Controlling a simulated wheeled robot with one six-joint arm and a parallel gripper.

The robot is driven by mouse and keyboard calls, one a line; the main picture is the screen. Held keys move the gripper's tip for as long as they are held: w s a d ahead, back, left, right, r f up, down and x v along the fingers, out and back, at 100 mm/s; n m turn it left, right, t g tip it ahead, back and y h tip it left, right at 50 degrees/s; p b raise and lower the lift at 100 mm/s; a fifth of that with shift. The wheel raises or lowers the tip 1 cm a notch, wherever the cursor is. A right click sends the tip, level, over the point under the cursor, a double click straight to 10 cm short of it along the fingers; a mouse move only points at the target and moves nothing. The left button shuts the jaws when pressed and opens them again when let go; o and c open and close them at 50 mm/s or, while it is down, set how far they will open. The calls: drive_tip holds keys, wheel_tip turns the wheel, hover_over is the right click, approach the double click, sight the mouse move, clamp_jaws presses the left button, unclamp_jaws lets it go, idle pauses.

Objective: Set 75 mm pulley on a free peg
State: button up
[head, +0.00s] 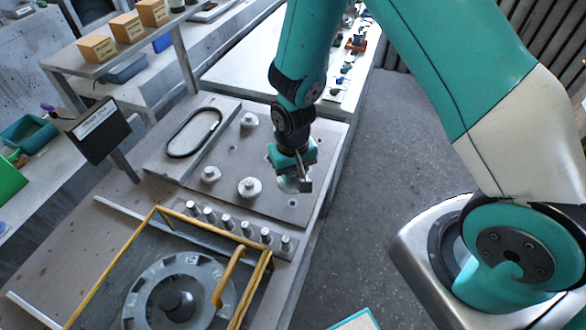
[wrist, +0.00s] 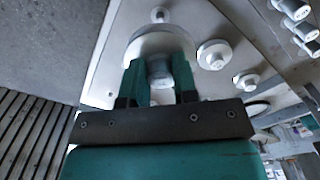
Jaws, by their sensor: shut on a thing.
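My gripper (head: 296,172) points down over the right part of the grey plate (head: 275,212). In the wrist view, my gripper (wrist: 159,85) is shut on the central hub of a wide pale pulley (wrist: 160,42). That pulley also shows below the jaws in the head view (head: 287,185), close above or on the plate; I cannot tell which. Other pulleys on the plate are a front one (head: 250,187), a left one (head: 210,174) and a back one (head: 249,120).
A black belt (head: 194,132) lies on a raised panel at left. A dark sign (head: 97,130) and a shelf with boxes (head: 128,28) stand at left. Open floor (head: 375,150) lies at right.

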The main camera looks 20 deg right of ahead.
drive_tip(key=b, duration=0.5)
hover_over(293, 201)
drive_tip(key=shift+f, duration=3.55)
drive_tip(key=shift+f, duration=0.35)
drive_tip(key=shift+f+b, duration=0.35)
drive_tip(key=shift+b, duration=0.05)
drive_tip(key=shift+f, duration=0.15)
drive_tip(key=shift+f+b, duration=0.35)
drive_tip(key=shift+b, duration=0.05)
drive_tip(key=o, duration=1)
drive_tip(key=shift+r, duration=0.2)
